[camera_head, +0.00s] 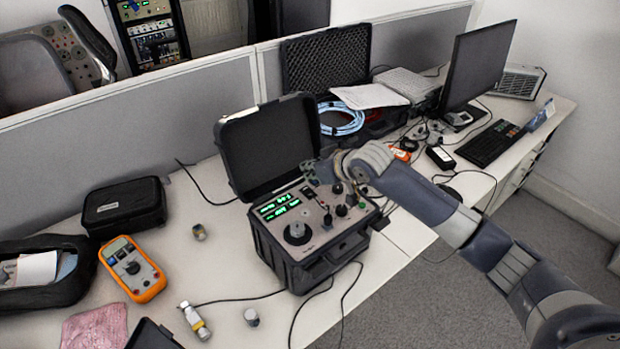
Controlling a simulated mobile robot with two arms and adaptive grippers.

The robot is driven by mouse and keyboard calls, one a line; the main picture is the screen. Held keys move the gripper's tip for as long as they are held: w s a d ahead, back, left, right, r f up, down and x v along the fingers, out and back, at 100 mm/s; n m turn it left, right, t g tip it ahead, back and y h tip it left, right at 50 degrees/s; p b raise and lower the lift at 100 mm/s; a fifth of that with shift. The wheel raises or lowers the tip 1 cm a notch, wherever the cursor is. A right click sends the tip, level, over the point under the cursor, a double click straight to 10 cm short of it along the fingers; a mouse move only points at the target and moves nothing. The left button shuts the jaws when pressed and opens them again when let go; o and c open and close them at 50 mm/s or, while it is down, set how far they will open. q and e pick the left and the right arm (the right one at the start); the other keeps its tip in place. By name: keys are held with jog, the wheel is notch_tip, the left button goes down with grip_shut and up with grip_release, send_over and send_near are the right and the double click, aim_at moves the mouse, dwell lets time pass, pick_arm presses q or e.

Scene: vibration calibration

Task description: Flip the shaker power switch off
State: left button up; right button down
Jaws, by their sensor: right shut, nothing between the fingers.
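The shaker (300,234) is a black box with an open lid (267,146) standing behind its panel. Its grey top panel carries green lit displays, a large black dial at the left and several small knobs and switches at the right. The displays are lit. My right arm comes in from the lower right, and my right gripper (318,174) is shut and empty, over the back of the panel near the lid. It hides part of the panel's rear edge. I cannot tell which small control is the power switch, or whether the gripper touches one. My left gripper is not in view.
An orange multimeter (132,268), a black pouch (124,206) and small metal cylinders lie left of the shaker. An open case (327,62) with a blue cable, a monitor (478,66) and a keyboard (492,143) stand to the right. Loose cables cross the desk.

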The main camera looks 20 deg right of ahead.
aim_at(310, 191)
jog(key=shift+w+f+p, duration=0.15)
jog(key=shift+f+p, duration=0.15)
jog(key=shift+f, duration=1.6)
jog(key=shift+w+a+f+p, duration=0.1)
jog(key=shift+w+f+p, duration=0.1)
jog(key=shift+p, duration=0.15)
jog(key=shift+f, duration=0.1)
jog(key=shift+s, duration=0.15)
